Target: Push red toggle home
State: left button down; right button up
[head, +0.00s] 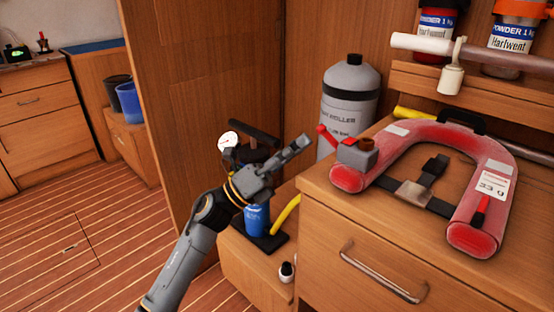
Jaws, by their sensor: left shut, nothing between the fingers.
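The red toggle (327,136) sticks up and to the left from a grey block (356,154) at the left end of a red horseshoe-shaped life vest (400,140). The vest lies on the wooden counter (330,212). My left gripper (304,142) is shut and empty, with its tips a little left of the toggle's free end in the picture. I cannot tell for sure whether they touch; a small gap seems to show. My right gripper is not in view.
A grey gas cylinder (346,98) stands behind the toggle. A pump with a gauge (228,141) and blue body (257,218) stands behind my left gripper. A yellow hose (287,213) runs beside it. A drawer handle (383,275) juts from the counter front.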

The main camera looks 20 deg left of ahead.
pick_arm(q)
jog(key=shift+w+d+r, duration=0.4)
jog(key=shift+w+d, duration=0.05)
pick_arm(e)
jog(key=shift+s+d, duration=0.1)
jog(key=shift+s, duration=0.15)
